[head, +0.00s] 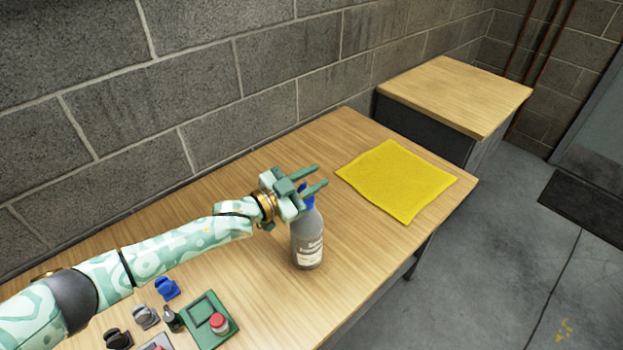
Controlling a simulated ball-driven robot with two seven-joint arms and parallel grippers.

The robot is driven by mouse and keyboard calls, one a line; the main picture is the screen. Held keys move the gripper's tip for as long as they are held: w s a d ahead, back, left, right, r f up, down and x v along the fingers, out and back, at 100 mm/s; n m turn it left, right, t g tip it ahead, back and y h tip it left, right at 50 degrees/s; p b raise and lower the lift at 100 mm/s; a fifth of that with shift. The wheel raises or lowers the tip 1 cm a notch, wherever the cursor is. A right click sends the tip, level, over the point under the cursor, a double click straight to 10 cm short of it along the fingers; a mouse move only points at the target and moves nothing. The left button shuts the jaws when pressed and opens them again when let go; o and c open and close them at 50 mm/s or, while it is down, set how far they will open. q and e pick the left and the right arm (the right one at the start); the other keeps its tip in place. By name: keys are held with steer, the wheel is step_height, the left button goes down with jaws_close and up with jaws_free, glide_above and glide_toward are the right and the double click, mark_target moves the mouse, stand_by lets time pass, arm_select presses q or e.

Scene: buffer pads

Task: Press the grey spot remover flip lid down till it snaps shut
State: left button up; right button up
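The grey spot remover bottle (308,243) stands upright on the wooden table, with a pale label on its front. A blue part (308,201) shows at its top, partly covered by my gripper. I cannot tell from here how far the flip lid is open. My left gripper (322,176) is at the bottle's top, its two green fingers apart and pointing to the right. Nothing shows held between the fingertips. Whether the gripper touches the lid cannot be made out. My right gripper is out of view.
A yellow cloth (398,180) lies flat to the right of the bottle. A green box with a red button (219,322) and small blue (167,288), grey (145,316) and black (118,338) pieces lie at the lower left. A block wall runs behind the table.

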arm_select(q)
jaws_close()
steer(key=m, duration=0.2)
steer(key=s+m, duration=0.1)
steer(key=shift+d+f, duration=0.35)
steer(key=shift+s+d+f+m, duration=0.2)
steer(key=shift+f+m, duration=0.05)
steer(key=shift+m, duration=0.7)
steer(key=shift+s+d+f+m, duration=0.15)
steer(key=shift+f+m, duration=0.05)
steer(key=shift+m, duration=0.75)
jaws_free()
